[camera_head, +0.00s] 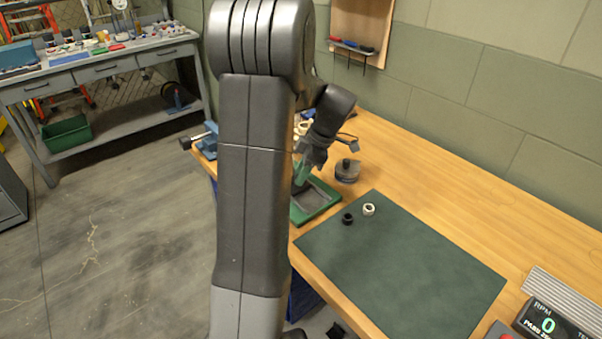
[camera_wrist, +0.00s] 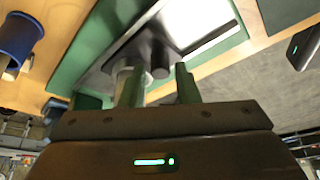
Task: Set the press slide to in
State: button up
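A green-framed fixture (camera_head: 327,208) with a dark grey recessed plate sits at the left edge of the wooden bench; I take it to be the press, and my arm partly hides it. In the wrist view its green frame (camera_wrist: 88,50) surrounds a grey and bright metal plate. A dark upright post (camera_wrist: 160,58) stands on it, with a lighter grey cylinder beside it. My gripper (camera_head: 304,176) points down at the fixture's far end. In the wrist view the two green fingers of my gripper (camera_wrist: 158,88) are apart, with the post in line with the gap. I cannot tell contact or the slide's position.
A dark round knobbed piece (camera_head: 347,171) stands right of my gripper. An RPM display (camera_head: 548,320) stands at lower right. A blue spool-like object (camera_wrist: 18,38) is near the fixture.

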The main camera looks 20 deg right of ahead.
jog(key=shift+a+f, duration=0.15)
jog(key=shift+f, duration=0.3)
jog(key=shift+c, duration=0.2)
grip_shut()
jog(key=shift+w+a, duration=0.25)
jog(key=shift+w, duration=0.45)
jog(key=shift+w+a, duration=0.2)
jog(key=shift+w, duration=0.5)
jog(key=shift+w+a, duration=0.25)
jog(key=shift+w, duration=0.45)
jog(key=shift+o, duration=0.2)
grip_release()
jog(key=shift+s, duration=0.1)
jog(key=shift+r, duration=0.1)
jog(key=v, duration=1.3)
jog(key=shift+r, duration=0.35)
jog(key=shift+o, duration=0.3)
jog(key=shift+s, duration=0.15)
